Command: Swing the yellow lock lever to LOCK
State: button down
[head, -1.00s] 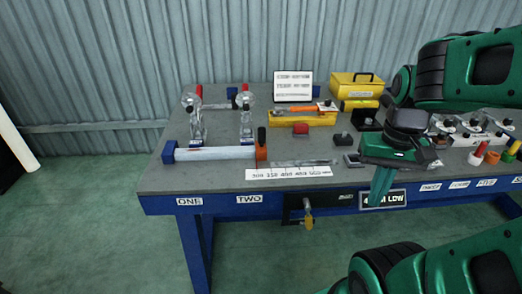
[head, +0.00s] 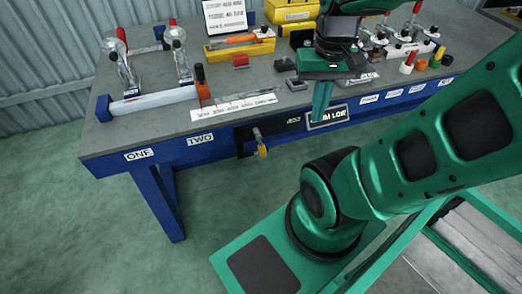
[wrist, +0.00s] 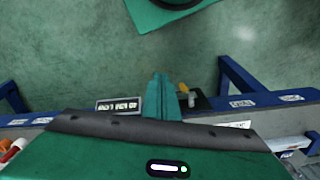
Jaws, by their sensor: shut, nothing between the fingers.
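The yellow lock lever (head: 262,150) hangs downward from a dark pivot on a black plate (head: 284,132) at the bench's front edge. In the wrist view the lever (wrist: 183,88) shows just right of my fingers, partly beside the dark plate. My gripper (head: 321,108) is shut and empty, fingers pointing down in front of the bench edge, right of the lever and apart from it in the head view. In the wrist view my gripper (wrist: 160,96) is at the centre. The lettering on the lever's plate is too small to read.
A black placard (head: 326,116) is on the bench front behind my fingers. Blue legs (head: 160,200) stand below. The floor left of my base is clear.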

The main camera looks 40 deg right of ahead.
aim_at(261, 146)
jog(key=u, duration=0.65)
jog(key=k, duration=1.5)
jog(key=z, duration=0.7)
jog(key=i, duration=1)
jog(key=u, duration=0.05)
